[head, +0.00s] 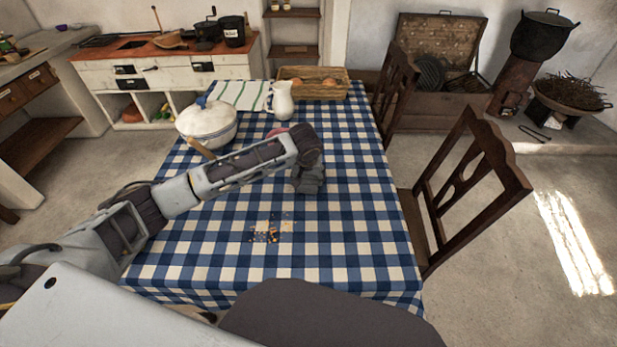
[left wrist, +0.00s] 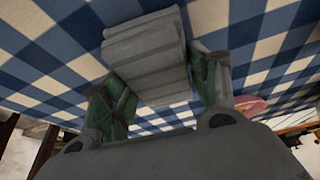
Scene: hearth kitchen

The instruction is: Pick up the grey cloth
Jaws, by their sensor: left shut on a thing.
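The grey cloth (left wrist: 147,48) is a thick folded bundle between the two green-sided fingers of my left gripper (left wrist: 158,75) in the left wrist view. The fingers are shut on it, one at each side. In the head view my left gripper (head: 307,168) is over the middle of the checked table, pointing down. The cloth (head: 309,183) shows there as a grey lump at its lower end. I cannot tell whether the cloth still touches the table. My right gripper is not in view.
The blue-checked table (head: 345,235) has crumbs (head: 268,232) near its front. A lidded white tureen (head: 207,122), a white jug (head: 281,100), a striped towel (head: 238,94) and a basket (head: 318,82) stand behind. Wooden chairs (head: 470,180) line the right side. The table's right front is clear.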

